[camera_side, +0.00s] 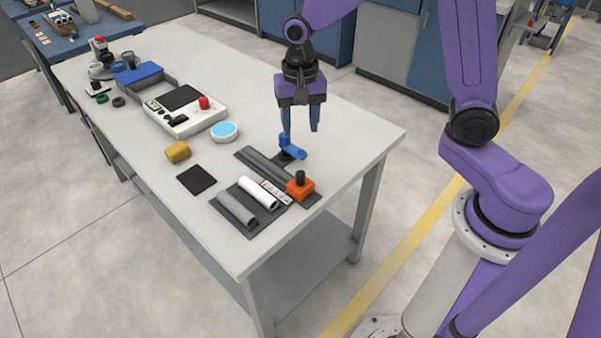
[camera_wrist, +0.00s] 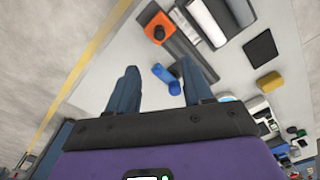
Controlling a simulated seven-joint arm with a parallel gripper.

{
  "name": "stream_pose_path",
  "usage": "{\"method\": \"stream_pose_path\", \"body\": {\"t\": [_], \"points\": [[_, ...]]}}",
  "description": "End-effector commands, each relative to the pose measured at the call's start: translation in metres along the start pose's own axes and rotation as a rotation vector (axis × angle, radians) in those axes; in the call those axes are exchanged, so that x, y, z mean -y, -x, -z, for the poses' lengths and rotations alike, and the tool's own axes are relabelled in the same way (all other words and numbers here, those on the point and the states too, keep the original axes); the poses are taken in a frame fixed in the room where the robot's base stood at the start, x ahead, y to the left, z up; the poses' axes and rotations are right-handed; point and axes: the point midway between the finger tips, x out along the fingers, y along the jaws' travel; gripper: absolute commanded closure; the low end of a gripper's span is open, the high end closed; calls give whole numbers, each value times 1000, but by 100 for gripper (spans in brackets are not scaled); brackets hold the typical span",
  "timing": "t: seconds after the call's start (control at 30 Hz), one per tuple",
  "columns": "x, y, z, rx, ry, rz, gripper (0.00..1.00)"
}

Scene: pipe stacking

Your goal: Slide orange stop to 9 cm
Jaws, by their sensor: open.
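The orange stop (camera_side: 300,186) is a block with a black knob, at the near right end of a dark rail (camera_side: 265,165) with a white scale strip (camera_side: 263,191) alongside. The stop also shows in the wrist view (camera_wrist: 157,27). A blue clamp-like part (camera_side: 291,148) sits by the far part of the rail; it shows in the wrist view (camera_wrist: 165,78) too. My gripper (camera_side: 301,130) is open and empty, pointing down above and around the blue part's area, apart from the orange stop. The scale's marks are too small to read.
A grey pipe (camera_side: 236,209) and a white pipe (camera_side: 258,193) lie on a dark plate left of the rail. A black pad (camera_side: 197,179), yellow block (camera_side: 177,151), round blue-topped dish (camera_side: 224,131) and white device (camera_side: 198,120) stand further left. The table's right corner is clear.

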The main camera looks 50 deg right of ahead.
Motion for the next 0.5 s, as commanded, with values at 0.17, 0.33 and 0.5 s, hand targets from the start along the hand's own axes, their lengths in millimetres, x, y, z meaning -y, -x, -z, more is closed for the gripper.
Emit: {"method": "stream_pose_path", "body": {"t": [0.17,0.33,0.5], "points": [[-2,-34,-1,4,2,-6,49],[-2,-65,-1,4,1,-6,49],[-2,-93,-1,3,1,-5,49]]}}
